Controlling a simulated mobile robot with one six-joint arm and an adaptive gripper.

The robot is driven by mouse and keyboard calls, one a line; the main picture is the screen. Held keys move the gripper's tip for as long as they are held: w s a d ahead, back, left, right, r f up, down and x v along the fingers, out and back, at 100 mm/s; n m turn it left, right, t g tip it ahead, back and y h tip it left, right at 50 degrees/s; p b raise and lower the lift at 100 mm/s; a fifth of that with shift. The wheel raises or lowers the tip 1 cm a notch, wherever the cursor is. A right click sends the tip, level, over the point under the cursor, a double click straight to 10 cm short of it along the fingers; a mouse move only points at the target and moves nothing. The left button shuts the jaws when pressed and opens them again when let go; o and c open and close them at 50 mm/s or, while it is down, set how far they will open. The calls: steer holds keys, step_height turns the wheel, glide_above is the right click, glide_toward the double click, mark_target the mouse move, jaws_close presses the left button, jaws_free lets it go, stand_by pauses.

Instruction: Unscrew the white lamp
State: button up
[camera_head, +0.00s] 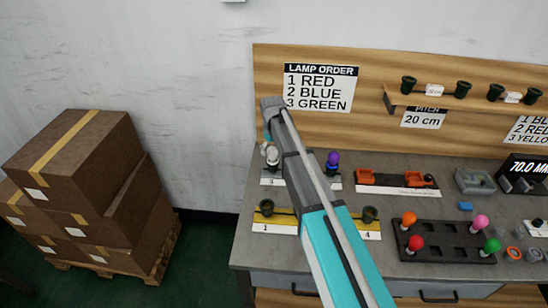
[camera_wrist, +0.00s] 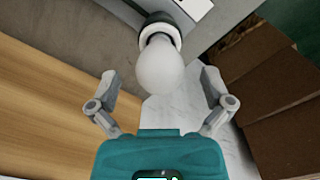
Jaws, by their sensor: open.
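The white lamp (camera_wrist: 160,66) is a round bulb seated in a dark socket with a pale ring (camera_wrist: 158,35) in the wrist view. My gripper (camera_wrist: 159,78) is open, one finger on each side of the bulb's rounded end, with visible gaps on both sides. The fingers do not appear to touch it. In the head view the white lamp (camera_head: 272,156) shows at the left end of the back strip on the bench, partly hidden by my arm's end.
A purple lamp (camera_head: 333,158) stands right of my arm. A yellow-faced strip (camera_head: 284,222) with dark sockets lies in front. A black rack (camera_head: 445,241) holds several coloured lamps. Stacked boxes (camera_head: 84,180) stand left of the bench. The wooden back panel (camera_head: 262,75) rises behind.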

steer(key=shift+m, duration=1.2)
steer(key=c, duration=1)
steer(key=shift+n, duration=2.3)
steer(key=shift+c, duration=0.2)
steer(key=shift+n, duration=0.3)
steer(key=shift+r+n, duration=0.1)
steer(key=shift+n, duration=1.9)
